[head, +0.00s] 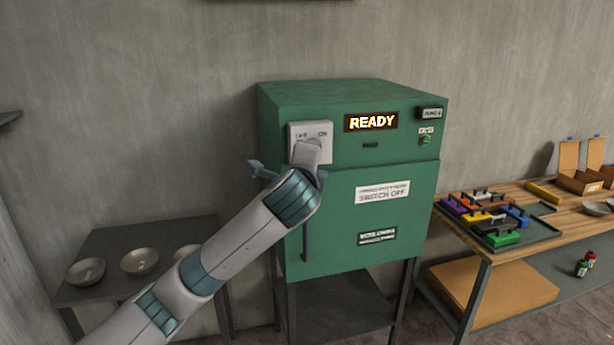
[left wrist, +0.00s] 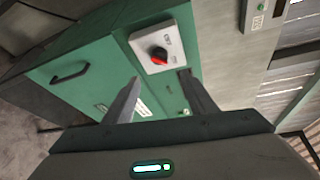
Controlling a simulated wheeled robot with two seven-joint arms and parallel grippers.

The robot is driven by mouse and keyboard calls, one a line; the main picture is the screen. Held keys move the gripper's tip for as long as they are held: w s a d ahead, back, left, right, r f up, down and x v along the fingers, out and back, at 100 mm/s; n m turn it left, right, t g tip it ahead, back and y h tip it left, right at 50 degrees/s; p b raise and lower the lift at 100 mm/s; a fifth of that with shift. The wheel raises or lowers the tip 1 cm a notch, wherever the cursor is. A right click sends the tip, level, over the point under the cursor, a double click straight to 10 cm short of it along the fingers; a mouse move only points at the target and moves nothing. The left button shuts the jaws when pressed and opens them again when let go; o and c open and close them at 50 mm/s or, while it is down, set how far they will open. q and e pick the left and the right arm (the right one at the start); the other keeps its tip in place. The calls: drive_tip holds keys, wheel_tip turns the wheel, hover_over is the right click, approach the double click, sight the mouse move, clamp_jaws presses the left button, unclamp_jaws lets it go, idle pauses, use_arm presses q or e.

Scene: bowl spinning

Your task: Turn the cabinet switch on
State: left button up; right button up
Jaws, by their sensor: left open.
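The green cabinet (head: 345,230) stands against the wall with its door shut and a lit READY display (head: 371,122). Its white switch plate (head: 296,131) is at the upper left of the front, with an ON label at its right side. My left arm hides the plate's lower part and the knob in the head view. The left wrist view shows the plate (left wrist: 142,47) and its black and red knob (left wrist: 159,55). My left gripper (left wrist: 160,76) is open, its fingers pointing toward the plate, with nothing between them. Contact with the knob is not visible. My right gripper is out of view.
A side table (head: 190,232) with several metal bowls stands left of the cabinet. A wooden workbench (head: 478,252) at right holds a tray of coloured items and cardboard boxes. The cabinet door has a vertical handle (head: 304,240) below my arm.

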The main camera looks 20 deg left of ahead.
use_arm(q)
drive_tip(key=shift+b+v, duration=0.55)
drive_tip(key=shift+v, duration=1.65)
drive_tip(key=shift+w, duration=0.1)
